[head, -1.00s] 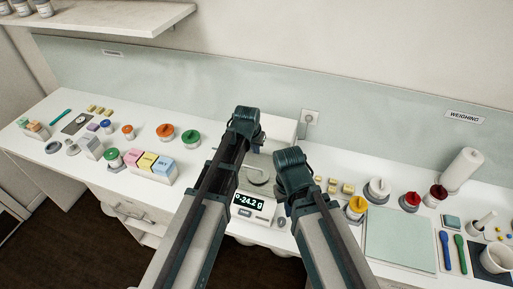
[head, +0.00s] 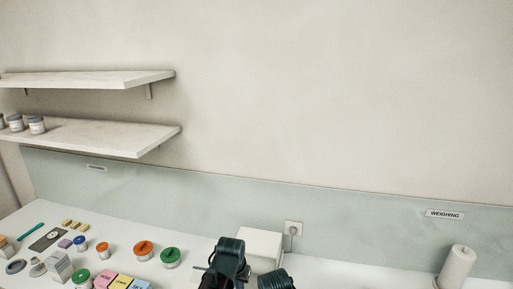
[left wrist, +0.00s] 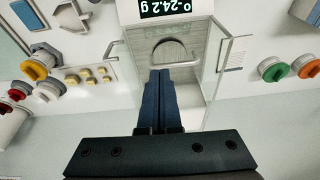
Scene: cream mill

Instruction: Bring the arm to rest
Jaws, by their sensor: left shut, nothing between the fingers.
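My left gripper (left wrist: 160,98) shows in the left wrist view with its two dark blue fingers together and nothing between them. Its fingers are in front of the opening of a white weighing scale (left wrist: 167,33), which appears upside down there. The scale's display reads -24.2 g, and its clear side doors stand swung out. In the head view only the dark upper ends of my two arms show at the bottom edge; the fingers of neither gripper can be made out there.
A white shelf (head: 90,137) hangs at the left with jars on it. Orange and green lidded jars show in the wrist view, as do yellow blocks (left wrist: 88,76). A paper roll (head: 457,268) stands at the right.

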